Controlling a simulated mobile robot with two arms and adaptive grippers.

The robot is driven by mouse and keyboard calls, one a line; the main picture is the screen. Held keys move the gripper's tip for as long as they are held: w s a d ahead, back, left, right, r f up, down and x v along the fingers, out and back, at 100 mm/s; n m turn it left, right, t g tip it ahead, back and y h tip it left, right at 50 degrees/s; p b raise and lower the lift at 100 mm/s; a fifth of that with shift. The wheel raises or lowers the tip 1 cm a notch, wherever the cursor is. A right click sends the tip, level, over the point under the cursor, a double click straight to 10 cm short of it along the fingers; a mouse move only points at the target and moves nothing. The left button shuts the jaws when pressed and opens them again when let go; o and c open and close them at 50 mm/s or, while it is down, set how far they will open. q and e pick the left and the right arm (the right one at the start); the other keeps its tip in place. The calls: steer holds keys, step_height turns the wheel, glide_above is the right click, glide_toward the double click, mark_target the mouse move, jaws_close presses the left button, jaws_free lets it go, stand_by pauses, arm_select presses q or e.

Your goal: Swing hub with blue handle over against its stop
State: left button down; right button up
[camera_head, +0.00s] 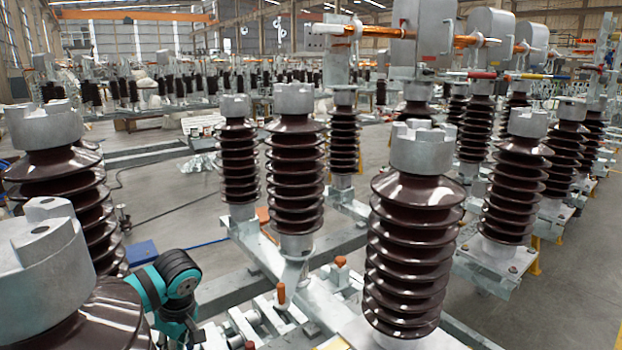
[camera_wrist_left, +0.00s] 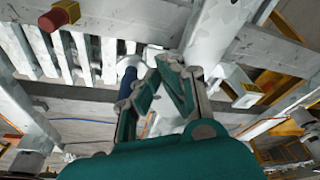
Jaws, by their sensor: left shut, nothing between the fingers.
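In the left wrist view, a dark blue rounded piece (camera_wrist_left: 128,64), which looks like the blue handle, shows just beyond my left gripper (camera_wrist_left: 160,82). The finger partly covers it, and I cannot tell whether they touch. The gripper's teal and grey fingers are shut and empty beside a pale metal post. The hub itself is not clearly visible. In the head view, my left arm (camera_head: 168,290) reaches down at the lower left, and its gripper is hidden below the picture edge. My right gripper is not in view.
Large brown ribbed insulators (camera_head: 408,250) stand close on both sides of my left arm. Orange-topped handles (camera_head: 281,293) rise from the metal frame in front. A red knob (camera_wrist_left: 58,14) is at the wrist view's upper left. A blue box (camera_head: 141,252) lies on the floor.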

arm_select(q)
steer(key=shift+w+d+b, duration=0.15)
steer(key=shift+w+b, duration=0.2)
steer(key=shift+w, duration=0.5)
steer(key=shift+r, duration=0.1)
steer(key=shift+s, duration=1)
steer(key=shift+p, duration=0.35)
steer(key=a+p+v, duration=0.2)
steer(key=p+v, duration=0.3)
steer(key=v, duration=0.3)
steer(key=shift+w+r, duration=0.35)
steer(key=shift+r, duration=0.15)
